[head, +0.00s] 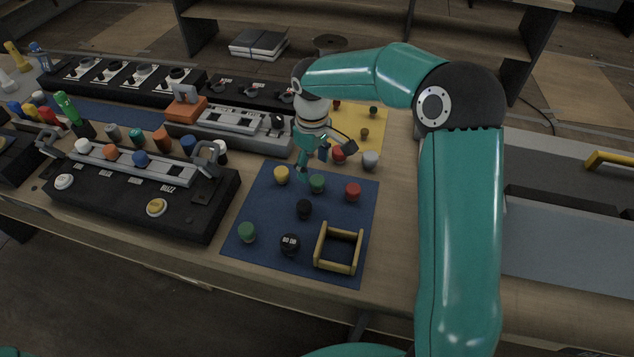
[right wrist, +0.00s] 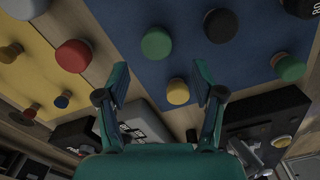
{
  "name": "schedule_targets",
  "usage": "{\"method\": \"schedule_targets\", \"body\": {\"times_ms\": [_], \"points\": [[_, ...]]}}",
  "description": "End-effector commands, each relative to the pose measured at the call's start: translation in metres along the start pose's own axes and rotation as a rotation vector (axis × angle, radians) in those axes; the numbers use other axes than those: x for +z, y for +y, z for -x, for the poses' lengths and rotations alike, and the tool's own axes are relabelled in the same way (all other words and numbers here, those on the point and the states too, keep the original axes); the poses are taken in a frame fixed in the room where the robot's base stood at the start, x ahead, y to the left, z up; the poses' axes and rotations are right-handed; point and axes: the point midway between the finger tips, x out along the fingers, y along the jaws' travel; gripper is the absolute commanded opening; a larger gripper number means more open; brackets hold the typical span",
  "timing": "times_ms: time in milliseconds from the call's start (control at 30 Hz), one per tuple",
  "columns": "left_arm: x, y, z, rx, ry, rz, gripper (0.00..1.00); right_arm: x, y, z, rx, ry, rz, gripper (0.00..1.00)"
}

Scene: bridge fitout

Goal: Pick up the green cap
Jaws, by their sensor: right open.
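One green cap (head: 317,183) stands on the blue mat, between a yellow cap (head: 281,175) and a red cap (head: 352,191). A second green cap (head: 247,232) stands at the mat's front left. My right gripper (head: 325,161) is open and empty above the mat's back edge. In the right wrist view, the gripper (right wrist: 160,86) has its fingers apart, with the nearer green cap (right wrist: 156,43) beyond the fingertips and the yellow cap (right wrist: 178,91) close to one finger. The other green cap (right wrist: 290,68) is at the right there. My left gripper is not in view.
A black cap (head: 304,208), a black labelled knob (head: 290,243) and a yellow frame (head: 339,248) are on the blue mat (head: 268,211). A black console (head: 130,200) stands left of it.

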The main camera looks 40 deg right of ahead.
Motion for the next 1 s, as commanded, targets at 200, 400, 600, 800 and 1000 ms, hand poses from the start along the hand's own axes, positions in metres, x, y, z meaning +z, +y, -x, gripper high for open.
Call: {"method": "schedule_targets", "body": {"times_ms": [200, 400, 600, 800, 1000], "points": [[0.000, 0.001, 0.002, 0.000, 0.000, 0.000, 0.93, 0.002, 0.001, -0.013, 0.000, -0.001, -0.001, 0.68], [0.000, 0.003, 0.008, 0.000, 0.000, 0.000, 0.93, 0.011, 0.004, -0.038, -0.003, -0.004, -0.001, 0.68], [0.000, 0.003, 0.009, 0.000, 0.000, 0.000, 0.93, 0.010, 0.004, -0.059, -0.001, 0.000, -0.001, 0.68], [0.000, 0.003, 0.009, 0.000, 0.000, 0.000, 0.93, 0.009, 0.004, -0.060, 0.000, 0.002, -0.001, 0.68], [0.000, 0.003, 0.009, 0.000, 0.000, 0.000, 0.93, 0.009, 0.004, -0.060, 0.000, 0.001, 0.000, 0.41]]}}
